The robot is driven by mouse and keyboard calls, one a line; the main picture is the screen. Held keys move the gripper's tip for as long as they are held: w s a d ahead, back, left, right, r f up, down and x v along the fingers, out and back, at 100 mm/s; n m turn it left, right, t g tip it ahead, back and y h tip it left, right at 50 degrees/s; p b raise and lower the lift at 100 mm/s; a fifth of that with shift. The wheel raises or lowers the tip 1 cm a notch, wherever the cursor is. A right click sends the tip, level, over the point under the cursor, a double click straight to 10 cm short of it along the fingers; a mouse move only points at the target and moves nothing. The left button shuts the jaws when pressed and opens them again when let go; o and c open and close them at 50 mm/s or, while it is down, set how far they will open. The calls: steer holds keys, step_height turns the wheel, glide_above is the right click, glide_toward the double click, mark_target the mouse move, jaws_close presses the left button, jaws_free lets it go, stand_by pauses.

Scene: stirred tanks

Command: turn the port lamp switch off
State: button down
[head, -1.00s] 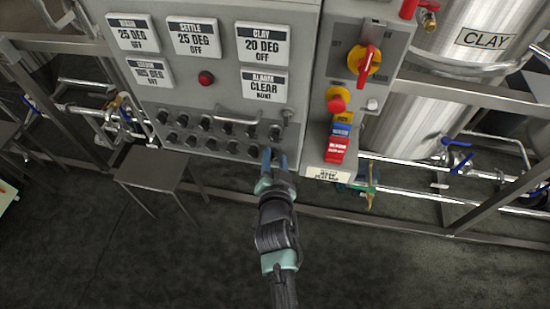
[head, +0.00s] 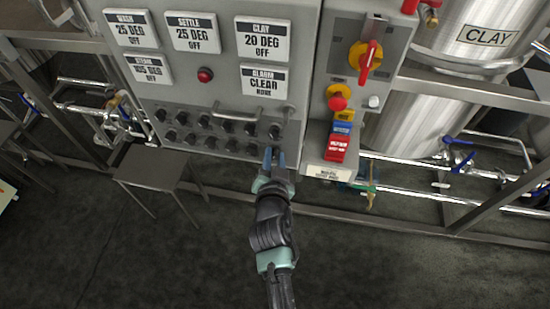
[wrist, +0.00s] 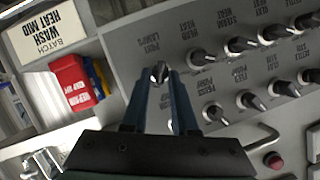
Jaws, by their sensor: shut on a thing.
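The port lamp switch (wrist: 160,70) is a small dark rotary knob with a pale top edge, in the end place of the lower knob row on the grey control panel (head: 215,104). My gripper (wrist: 161,80) has its two blue-grey fingers on either side of this knob and is shut on it. The fingers hide the knob's sides, and its exact pointing angle is hard to tell. In the head view my gripper (head: 274,156) reaches up to the lower right of the knob rows and mostly hides the switch.
Several similar knobs stand close by, among them the nearest in the wrist view (wrist: 199,58). A metal handle (head: 268,112) sticks out above the knobs.

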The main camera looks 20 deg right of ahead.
steer(key=n+g+h+b, duration=0.1)
steer(key=n+b, duration=0.1)
steer(key=n+g+h+b, duration=0.1)
steer(key=n+h+b, duration=0.1)
steer(key=n, duration=0.1)
steer(key=a+n+g+h+b, duration=0.1)
steer(key=n+b, duration=0.1)
steer(key=shift+w+f+b, duration=0.15)
steer(key=shift+w+b, duration=0.15)
steer(key=shift+b, duration=0.1)
steer(key=shift+n+h, duration=0.3)
stand_by(0.4)
steer(key=c, duration=0.9)
jaws_free()
steer(key=shift+a, duration=0.1)
steer(key=v, duration=1.3)
